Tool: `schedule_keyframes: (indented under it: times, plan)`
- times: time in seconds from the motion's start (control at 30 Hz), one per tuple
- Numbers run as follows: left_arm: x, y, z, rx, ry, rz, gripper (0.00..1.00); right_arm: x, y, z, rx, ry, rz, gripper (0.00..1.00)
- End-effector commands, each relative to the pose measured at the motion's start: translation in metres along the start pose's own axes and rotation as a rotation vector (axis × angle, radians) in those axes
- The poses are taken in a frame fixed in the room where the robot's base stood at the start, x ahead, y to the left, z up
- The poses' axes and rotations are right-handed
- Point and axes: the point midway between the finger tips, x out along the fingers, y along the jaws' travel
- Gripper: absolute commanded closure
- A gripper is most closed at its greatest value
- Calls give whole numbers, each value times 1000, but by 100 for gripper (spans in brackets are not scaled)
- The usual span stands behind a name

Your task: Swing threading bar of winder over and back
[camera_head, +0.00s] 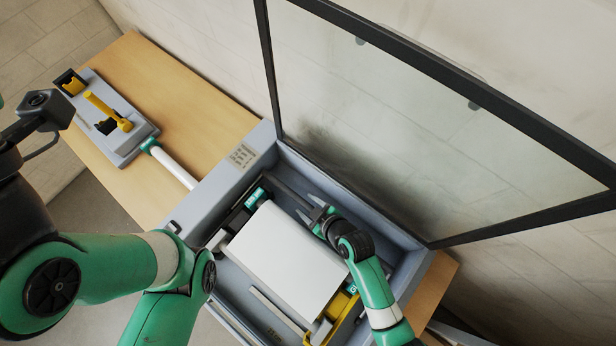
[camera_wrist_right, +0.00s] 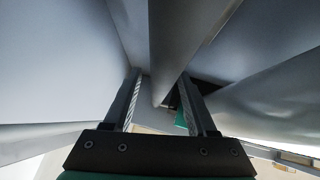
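The winder in the grey housing carries a wide white roll (camera_head: 285,262). A grey bar (camera_head: 287,192), which looks like the threading bar, runs along the roll's back side. My right gripper (camera_head: 307,206) reaches in from the right at the bar's near part. In the right wrist view the bar (camera_wrist_right: 178,45) comes down between the two fingers of the gripper (camera_wrist_right: 162,95), with a visible gap on each side. The fingers are open, and whether they touch the bar is not clear.
The framed clear cover (camera_head: 430,130) stands raised behind the housing (camera_head: 238,165). A yellow part (camera_head: 345,318) sits at the winder's near end. A grey unit with a yellow lever (camera_head: 108,112) stands on the wooden table (camera_head: 180,95) at left.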

Motion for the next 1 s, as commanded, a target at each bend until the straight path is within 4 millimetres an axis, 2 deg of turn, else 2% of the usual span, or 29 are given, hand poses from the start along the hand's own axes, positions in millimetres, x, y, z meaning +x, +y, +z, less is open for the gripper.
schedule_keyframes:
  times: [0.23, 0.37, 0.5, 0.7, 0.83, 1.0]
  plan:
    - [0, 0, 0, 0, 0, 0, 60, -1, 0, 0, -1, 0, -1, 43]
    - [2, 0, -2, 0, 0, 0, 60, -10, 0, 0, -1, 0, -1, 43]
    - [8, 0, -7, 0, 0, 0, 60, -35, 0, -1, 0, 0, 1, 43]
    - [38, 0, -36, 0, 0, 0, 60, -90, 2, -6, 2, -2, 0, 43]
    - [49, 0, -46, 0, 1, 0, 60, -109, 1, -4, 2, -2, 0, 43]
    - [52, 0, -48, 0, 0, 0, 60, -117, 0, -1, 0, -1, 0, 43]
